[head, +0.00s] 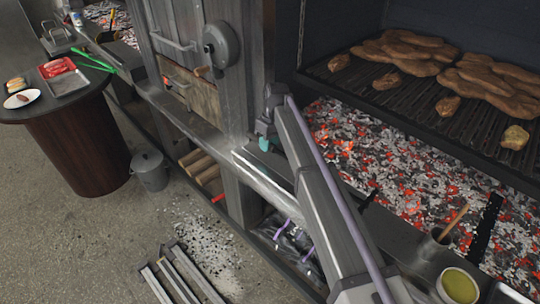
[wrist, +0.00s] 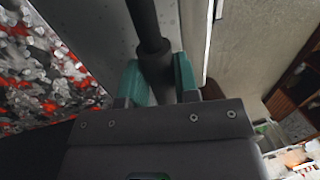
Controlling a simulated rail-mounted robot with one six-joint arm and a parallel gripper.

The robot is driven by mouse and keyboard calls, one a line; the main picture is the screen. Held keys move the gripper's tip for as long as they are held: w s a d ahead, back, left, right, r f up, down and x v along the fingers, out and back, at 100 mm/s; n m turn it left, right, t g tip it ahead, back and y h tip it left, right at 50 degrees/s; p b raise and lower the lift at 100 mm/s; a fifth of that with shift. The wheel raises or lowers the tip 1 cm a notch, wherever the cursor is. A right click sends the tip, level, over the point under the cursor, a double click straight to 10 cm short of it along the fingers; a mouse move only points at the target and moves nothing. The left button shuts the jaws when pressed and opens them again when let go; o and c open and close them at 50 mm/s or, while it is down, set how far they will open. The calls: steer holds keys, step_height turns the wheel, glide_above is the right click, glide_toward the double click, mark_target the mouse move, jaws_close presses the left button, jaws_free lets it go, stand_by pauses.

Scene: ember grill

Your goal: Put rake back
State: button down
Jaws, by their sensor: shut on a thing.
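My gripper (head: 264,144) is over the steel ledge in front of the ember bed. Its teal fingers also show in the wrist view (wrist: 159,80), shut around a dark round rod, the rake handle (wrist: 144,25). The handle runs away from the fingers towards the top of the wrist view, and a thicker sleeve sits between the fingers. The rake's head is not visible in either view. In the head view, the rake cannot be clearly told apart from the dark grill front.
Glowing embers (head: 400,165) lie right of my gripper, under a grate (head: 405,95) with meat. A steel ledge (head: 185,112) runs along the front. A bucket (head: 150,170), a round table (head: 75,145) and metal bars (head: 180,275) stand or lie left. Open floor (head: 75,245) lies between them.

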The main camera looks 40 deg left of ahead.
step_height(320, 180, down, 3)
steer(key=shift+r+b, duration=0.1)
steer(key=shift+b, duration=0.5)
steer(key=shift+r, duration=0.25)
steer(key=shift+f, duration=0.2)
steer(key=c, duration=0.9)
jaws_free()
steer(key=shift+o, duration=0.2)
step_height(320, 180, up, 12)
steer(key=w+p, duration=0.2)
steer(key=p, duration=1)
steer(key=shift+w, duration=0.2)
steer(key=shift+d, duration=0.1)
steer(key=shift+r, duration=0.1)
